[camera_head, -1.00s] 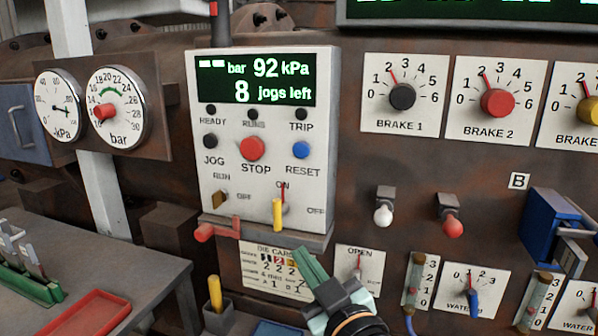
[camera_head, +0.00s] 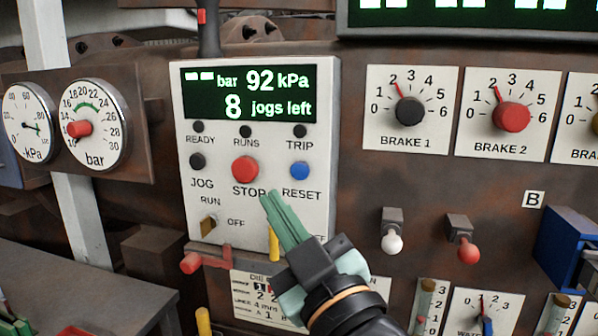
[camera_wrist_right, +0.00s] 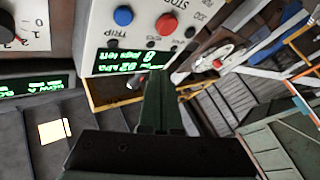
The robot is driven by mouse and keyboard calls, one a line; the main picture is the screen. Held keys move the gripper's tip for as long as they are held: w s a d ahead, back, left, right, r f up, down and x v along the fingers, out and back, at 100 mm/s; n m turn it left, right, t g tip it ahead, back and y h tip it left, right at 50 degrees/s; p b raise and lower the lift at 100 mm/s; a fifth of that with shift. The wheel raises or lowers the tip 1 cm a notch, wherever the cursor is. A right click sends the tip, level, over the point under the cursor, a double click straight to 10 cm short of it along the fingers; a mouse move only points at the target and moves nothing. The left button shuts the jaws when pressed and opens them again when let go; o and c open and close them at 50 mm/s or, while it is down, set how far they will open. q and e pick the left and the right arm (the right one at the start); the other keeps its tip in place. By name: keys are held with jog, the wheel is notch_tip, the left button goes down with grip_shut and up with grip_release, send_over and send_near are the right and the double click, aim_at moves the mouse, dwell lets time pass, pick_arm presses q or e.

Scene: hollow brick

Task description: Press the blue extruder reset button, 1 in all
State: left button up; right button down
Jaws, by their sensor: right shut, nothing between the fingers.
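The blue reset button (camera_head: 300,170) sits on the white control panel (camera_head: 325,150), at the right of the red stop button (camera_head: 245,169) and above the word RESET. In the right wrist view the blue button (camera_wrist_right: 123,16) shows at the top, with the red stop button (camera_wrist_right: 166,24) to its right. My right gripper (camera_head: 272,205) is shut and empty, its green fingers pointing up and left. In the head view its tips lie just below the STOP and RESET labels. They appear apart from the button, though the depth gap is hard to tell. My left gripper is not in view.
A black jog button (camera_head: 197,161) is at the panel's left. A yellow-handled switch (camera_head: 274,243) is partly behind my right gripper. A red handle (camera_head: 192,262) sticks out below the panel. White (camera_head: 392,243) and red (camera_head: 467,250) knobs stick out to the right.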

aim_at(300, 171)
jog(key=w+d, duration=0.1)
jog(key=w, duration=0.4)
jog(key=w+d, duration=0.1)
jog(key=w, duration=0.2)
jog(key=shift+d, duration=0.35)
jog(key=shift+s, duration=0.1)
dwell(1.6)
jog(key=shift+w, duration=0.25)
jog(key=shift+w+d, duration=0.1)
jog(key=shift+w, duration=0.05)
